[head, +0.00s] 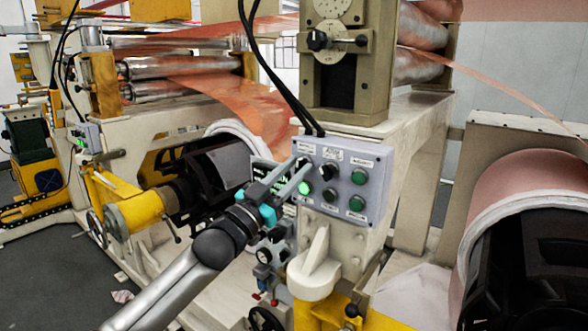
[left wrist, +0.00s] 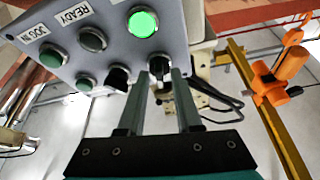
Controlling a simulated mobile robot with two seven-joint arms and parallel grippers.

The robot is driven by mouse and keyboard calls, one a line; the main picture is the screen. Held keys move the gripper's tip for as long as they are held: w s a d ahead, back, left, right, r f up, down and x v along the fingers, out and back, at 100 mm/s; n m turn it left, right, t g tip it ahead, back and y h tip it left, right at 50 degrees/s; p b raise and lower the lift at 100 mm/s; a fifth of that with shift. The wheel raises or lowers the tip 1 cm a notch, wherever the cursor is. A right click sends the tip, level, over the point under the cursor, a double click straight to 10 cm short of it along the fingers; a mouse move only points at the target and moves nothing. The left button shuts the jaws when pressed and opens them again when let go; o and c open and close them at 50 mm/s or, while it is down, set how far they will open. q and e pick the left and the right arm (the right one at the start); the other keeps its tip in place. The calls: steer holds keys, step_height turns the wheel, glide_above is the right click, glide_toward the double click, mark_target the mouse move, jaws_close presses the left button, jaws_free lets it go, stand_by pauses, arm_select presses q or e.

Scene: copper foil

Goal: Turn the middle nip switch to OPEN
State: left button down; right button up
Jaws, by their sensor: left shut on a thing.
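A grey control panel (head: 342,157) shows two rows of controls. In the head view its top row has a black switch at the left, mostly hidden by my fingers, a black knob (head: 328,171) in the middle and a green button (head: 358,178) at the right. My left gripper (head: 294,168) reaches the panel's top left. In the left wrist view its two fingers (left wrist: 162,78) stand on either side of the left black switch (left wrist: 158,67) and are shut on it. The middle black knob (left wrist: 118,77) is just beside the fingers. The labels are too small to read which is the nip switch.
The bottom row has a lit green button (head: 304,188), a dark button (head: 329,195) and a green button (head: 357,203). Black cables (head: 285,85) hang above the panel. A copper roll (head: 530,195) stands at right. A white bracket (head: 314,265) juts out below the panel.

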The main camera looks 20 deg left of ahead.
arm_select(q)
steer(key=shift+a+m+g+h+p, duration=0.1)
steer(key=shift+m+g+h+p, duration=0.6)
steer(key=shift+m, duration=1.7)
steer(key=shift+m+g+h, duration=0.3)
steer(key=shift+h, duration=0.1)
steer(key=c, duration=0.9)
jaws_free()
steer(key=shift+c, duration=0.2)
steer(key=b+v, duration=0.4)
steer(key=v, duration=1.1)
steer(key=shift+f, duration=0.1)
